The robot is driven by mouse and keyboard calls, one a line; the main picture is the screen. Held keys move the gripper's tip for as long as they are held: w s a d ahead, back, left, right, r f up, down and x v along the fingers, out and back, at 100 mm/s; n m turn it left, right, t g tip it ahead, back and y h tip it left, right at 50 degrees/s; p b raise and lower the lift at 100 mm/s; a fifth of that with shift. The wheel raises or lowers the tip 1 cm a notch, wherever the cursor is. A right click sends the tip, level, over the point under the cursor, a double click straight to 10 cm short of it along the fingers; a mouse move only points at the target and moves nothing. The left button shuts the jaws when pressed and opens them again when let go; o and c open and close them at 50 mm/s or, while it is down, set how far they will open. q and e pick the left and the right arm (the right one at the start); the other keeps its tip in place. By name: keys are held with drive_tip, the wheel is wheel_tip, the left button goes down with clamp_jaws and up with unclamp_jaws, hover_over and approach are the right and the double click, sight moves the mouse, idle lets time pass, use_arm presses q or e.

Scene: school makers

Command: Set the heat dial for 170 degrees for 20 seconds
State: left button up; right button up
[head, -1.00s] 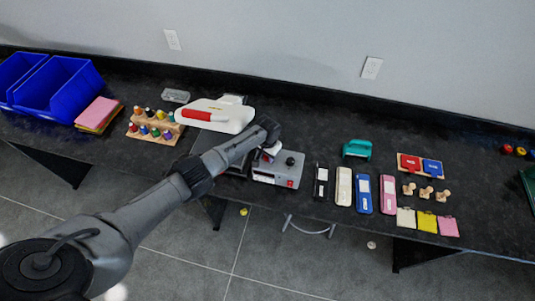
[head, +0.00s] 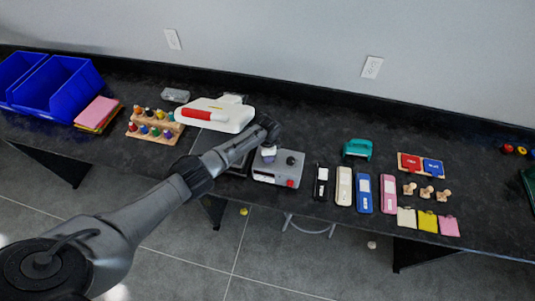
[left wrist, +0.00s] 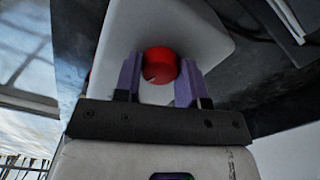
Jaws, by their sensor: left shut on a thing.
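A grey control box (head: 277,168) stands near the front edge of the bench, with a black knob (head: 291,160) and a small red button (head: 290,183) on it. In the left wrist view a round red dial (left wrist: 160,64) with a dark pointer mark sits on a pale surface. My left gripper (left wrist: 159,80) is shut on the red dial, one purple finger on each side. In the head view my gripper (head: 268,155) is over the left part of the box and hides the dial. My right gripper is not in view. No scale numbers are readable.
A white press with a red handle (head: 196,115) stands left of the box. A rack of colored bottles (head: 155,128) and blue bins (head: 60,88) are farther left. Black, cream, blue (head: 363,190) and pink cases lie to the right, with a teal tool (head: 357,148) behind.

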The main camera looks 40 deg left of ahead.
use_arm(q)
drive_tip(key=shift+r+m, duration=0.1)
drive_tip(key=shift+m, duration=0.6)
drive_tip(key=o, duration=0.9)
drive_tip(key=shift+r, duration=0.1)
wheel_tip(320, 180, up, 14)
drive_tip(key=shift+f+p, duration=0.25)
drive_tip(key=shift+p, duration=0.4)
